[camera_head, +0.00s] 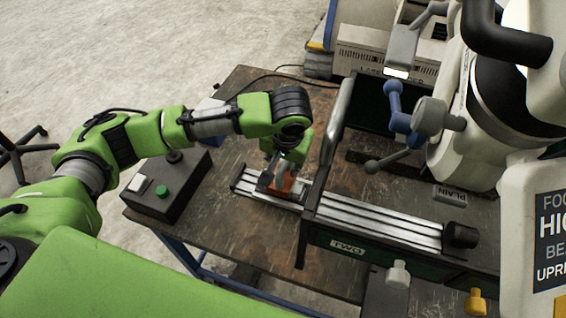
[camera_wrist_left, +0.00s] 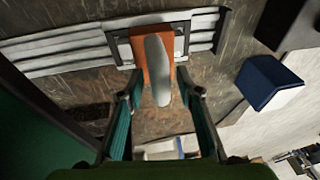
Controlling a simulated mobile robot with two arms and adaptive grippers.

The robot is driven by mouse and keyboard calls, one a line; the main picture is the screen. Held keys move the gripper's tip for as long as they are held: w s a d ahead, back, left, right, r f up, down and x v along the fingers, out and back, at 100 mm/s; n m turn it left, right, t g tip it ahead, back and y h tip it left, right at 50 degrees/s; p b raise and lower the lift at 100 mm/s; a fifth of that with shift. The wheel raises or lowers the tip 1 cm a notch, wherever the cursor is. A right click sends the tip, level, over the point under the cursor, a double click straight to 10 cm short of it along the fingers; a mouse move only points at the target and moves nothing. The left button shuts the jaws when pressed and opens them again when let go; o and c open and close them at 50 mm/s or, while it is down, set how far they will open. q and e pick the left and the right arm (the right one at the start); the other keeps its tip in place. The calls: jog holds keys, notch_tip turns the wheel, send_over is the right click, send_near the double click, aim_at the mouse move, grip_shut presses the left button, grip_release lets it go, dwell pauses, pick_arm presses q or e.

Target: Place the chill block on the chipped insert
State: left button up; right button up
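An orange-brown block with a grey rounded upright piece on it, which looks like the chill block (camera_head: 282,187), is at the left end of the silver slotted rail. It also shows in the left wrist view (camera_wrist_left: 153,37), in front of a small dark-edged frame on the rail. My left gripper (camera_head: 287,160) points down over it. In the left wrist view its two fingers (camera_wrist_left: 160,88) are apart, with the grey piece between them and visible gaps on both sides. I cannot make out the chipped insert. My right gripper is out of view.
The silver rail (camera_head: 385,222) runs right, under a dark upright frame (camera_head: 327,150), to a black knob (camera_head: 460,235). A box with a green button (camera_head: 165,190) stands left. A blue block (camera_wrist_left: 268,83) lies nearby. The white microscope (camera_head: 470,120) fills the right.

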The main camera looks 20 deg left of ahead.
aim_at(286, 187)
pick_arm(q)
jog(key=v, duration=1.2)
jog(key=shift+a, duration=0.1)
dwell(0.4)
